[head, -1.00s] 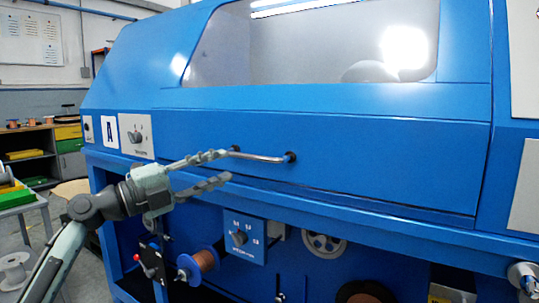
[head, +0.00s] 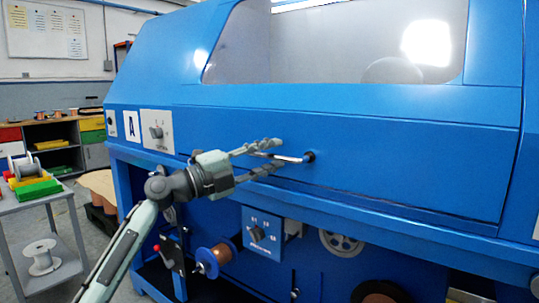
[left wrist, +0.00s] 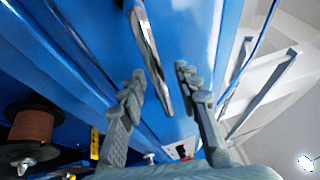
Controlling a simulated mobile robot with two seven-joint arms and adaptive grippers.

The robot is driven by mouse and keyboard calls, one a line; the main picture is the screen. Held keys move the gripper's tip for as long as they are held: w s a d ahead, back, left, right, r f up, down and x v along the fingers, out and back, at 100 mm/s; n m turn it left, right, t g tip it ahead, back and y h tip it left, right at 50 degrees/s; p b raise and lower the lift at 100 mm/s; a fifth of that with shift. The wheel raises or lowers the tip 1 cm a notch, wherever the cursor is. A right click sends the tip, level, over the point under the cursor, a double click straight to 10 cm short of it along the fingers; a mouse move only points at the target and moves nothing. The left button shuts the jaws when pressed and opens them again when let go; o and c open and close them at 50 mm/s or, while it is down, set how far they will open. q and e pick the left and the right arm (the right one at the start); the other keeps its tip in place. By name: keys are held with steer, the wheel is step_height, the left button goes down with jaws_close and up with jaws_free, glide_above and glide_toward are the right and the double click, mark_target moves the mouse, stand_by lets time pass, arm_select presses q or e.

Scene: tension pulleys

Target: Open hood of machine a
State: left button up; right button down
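Machine A is the large blue machine, and its closed hood (head: 400,150) has a wide window (head: 340,45). A label with the letter A (head: 131,125) is on its left front. A metal bar handle (head: 296,158) sticks out from the hood's lower front. My left gripper (head: 277,155) is open, one finger above and one below the handle in the head view. In the left wrist view, the handle (left wrist: 150,55) lies between the two spread fingers (left wrist: 160,78), with a gap on both sides. My right gripper is not in view.
Below the hood are a control box with a knob (head: 262,234), a copper wire spool (head: 216,259) and a pulley wheel (head: 341,242). At the left, a grey cart (head: 40,198) carries coloured blocks and a spool. A cabinet (head: 55,147) stands behind it.

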arm_select(q)
jaws_close()
stand_by(0.3)
steer(key=shift+a, duration=0.1)
